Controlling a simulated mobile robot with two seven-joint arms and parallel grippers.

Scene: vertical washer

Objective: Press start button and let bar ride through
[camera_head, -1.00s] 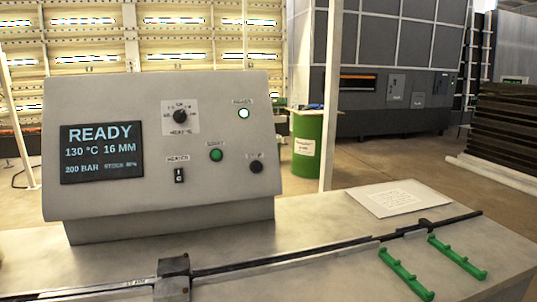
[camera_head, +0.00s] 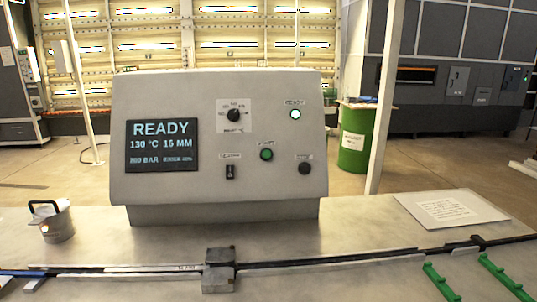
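A grey control panel (camera_head: 218,140) stands on the bench. A dark bar (camera_head: 330,257) runs along a rail across the bench front, through a small grey block (camera_head: 219,270). The bar's exact ends are hard to tell. Neither gripper shows.
A grey metal can with a black handle (camera_head: 57,222) stands on the bench at left. A blue strip (camera_head: 22,273) lies at the rail's left end. Green racks (camera_head: 441,282) and a printed sheet (camera_head: 450,209) are at right. A green drum (camera_head: 355,140) stands behind.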

